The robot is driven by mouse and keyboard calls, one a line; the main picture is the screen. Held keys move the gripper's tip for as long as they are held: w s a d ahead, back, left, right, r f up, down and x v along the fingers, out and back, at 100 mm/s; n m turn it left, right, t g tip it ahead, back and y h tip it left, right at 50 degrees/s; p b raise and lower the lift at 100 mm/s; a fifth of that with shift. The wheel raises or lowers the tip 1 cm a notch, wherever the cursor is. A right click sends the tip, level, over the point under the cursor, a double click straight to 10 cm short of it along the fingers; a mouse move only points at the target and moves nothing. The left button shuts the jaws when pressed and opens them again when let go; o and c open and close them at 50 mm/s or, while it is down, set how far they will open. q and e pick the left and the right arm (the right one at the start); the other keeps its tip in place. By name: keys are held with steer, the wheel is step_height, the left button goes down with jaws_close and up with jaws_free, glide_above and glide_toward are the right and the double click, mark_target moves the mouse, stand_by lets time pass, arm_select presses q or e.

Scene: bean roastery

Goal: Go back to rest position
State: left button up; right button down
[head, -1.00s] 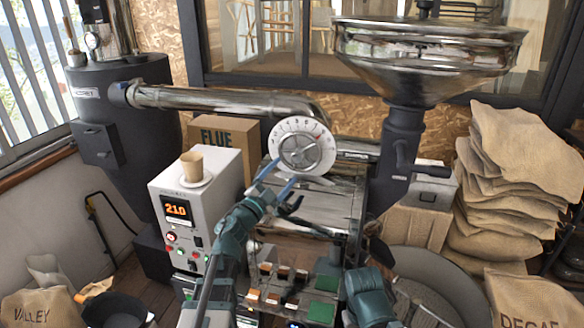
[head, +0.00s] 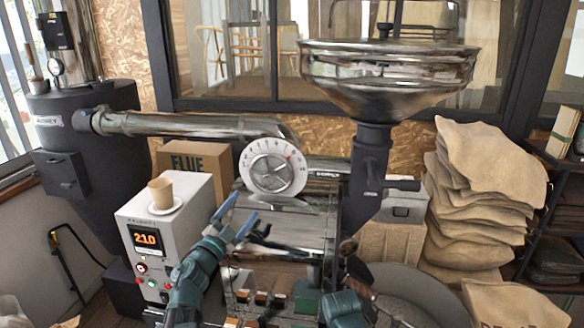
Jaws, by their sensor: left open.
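My left gripper (head: 241,227) is in front of the roaster, below the round white dial (head: 273,170). Its blue-tipped fingers are apart with nothing between them, and it does not touch the dial. My right arm (head: 345,308) shows only in part at the bottom centre. I cannot make out its fingers.
A steel hopper (head: 388,75) rises at right. Stacked sacks (head: 475,200) stand further right. A round cooling tray (head: 425,290) is at the lower right.

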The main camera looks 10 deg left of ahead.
arm_select(q)
steer(key=w+a+f+n+g+y, duration=0.2)
steer(key=a+f+n+y, duration=0.45)
steer(key=n+y, duration=0.35)
steer(key=s+d+f+n+g, duration=0.1)
steer(key=s+f+n+g, duration=0.4)
steer(key=f+g, duration=0.6)
steer(key=s+d+f+m+g+h+b, duration=0.1)
steer(key=s+d+f+m+g+b, duration=0.1)
steer(key=s+d+f, duration=0.6)
steer(key=s+d+f+m+g+h+b, duration=0.1)
steer(key=s+d+f+m+g+b, duration=0.1)
steer(key=s+d+f+g+b, duration=0.3)
steer(key=s+d+f, duration=0.4)
steer(key=s+d, duration=0.4)
steer(key=d, duration=0.1)
steer(key=shift+d+m, duration=0.25)
steer(key=shift+m, duration=0.15)
steer(key=shift+a, duration=0.1)
